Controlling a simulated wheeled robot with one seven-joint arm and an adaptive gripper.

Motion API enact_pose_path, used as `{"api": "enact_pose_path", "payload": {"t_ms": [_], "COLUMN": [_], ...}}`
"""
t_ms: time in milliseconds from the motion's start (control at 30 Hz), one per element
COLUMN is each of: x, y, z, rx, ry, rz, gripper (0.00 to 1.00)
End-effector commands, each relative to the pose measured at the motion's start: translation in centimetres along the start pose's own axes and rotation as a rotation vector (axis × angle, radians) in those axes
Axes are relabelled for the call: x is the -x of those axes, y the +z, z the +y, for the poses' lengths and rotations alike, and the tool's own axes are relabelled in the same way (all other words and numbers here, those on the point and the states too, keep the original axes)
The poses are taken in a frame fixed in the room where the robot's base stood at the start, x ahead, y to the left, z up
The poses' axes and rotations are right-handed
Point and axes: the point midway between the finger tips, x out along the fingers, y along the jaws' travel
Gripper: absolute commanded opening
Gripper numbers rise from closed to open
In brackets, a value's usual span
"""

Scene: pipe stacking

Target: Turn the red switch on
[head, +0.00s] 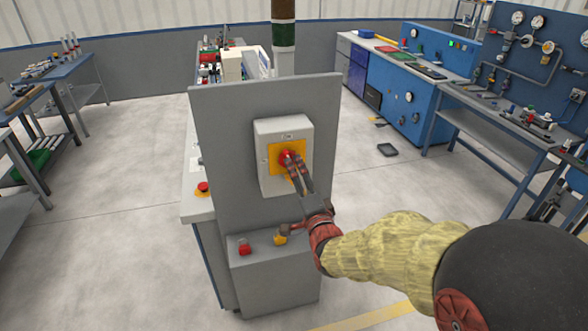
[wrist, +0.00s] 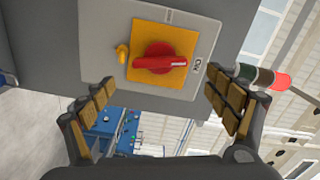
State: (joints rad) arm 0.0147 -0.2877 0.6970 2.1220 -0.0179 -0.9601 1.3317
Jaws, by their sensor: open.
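The red switch (head: 284,159) is a rotary knob on a yellow plate (head: 273,168), set in a light grey box (head: 270,185) on an upright grey panel. In the wrist view the red knob (wrist: 158,62) sits near the top middle, its handle lying nearly level in the picture, with a marking towards the right edge of the box. My gripper (head: 297,167) is in front of the knob in the head view and covers part of it. In the wrist view my gripper (wrist: 160,100) is open, its padded fingers spread on either side below the knob, not closed on it.
Below the box, a grey ledge carries a red button (head: 244,247) and a yellow one (head: 280,238). A red emergency button (head: 203,188) sits on the bench to the left. Blue workbenches (head: 425,110) stand at the right. The floor on both sides is mostly clear.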

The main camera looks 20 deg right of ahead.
Motion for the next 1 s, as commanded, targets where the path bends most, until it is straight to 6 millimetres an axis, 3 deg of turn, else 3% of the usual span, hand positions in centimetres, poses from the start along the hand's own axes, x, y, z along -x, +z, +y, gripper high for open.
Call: {"api": "enact_pose_path", "payload": {"t_ms": [100,333,667,867,1000], "x": [2.0,4.0,4.3,4.2,4.0], "y": [0.0,0.0,0.0,-0.1,0.2], "z": [0.0,0.1,0.1,-0.7,-0.2], "rx": [0.000,0.000,0.000,0.000,-0.001], "ry": [-0.001,0.000,0.000,0.010,0.057], "rz": [0.000,0.000,0.000,-0.004,-0.018], "gripper": [0.88,0.88,0.88,0.77,0.69]}}
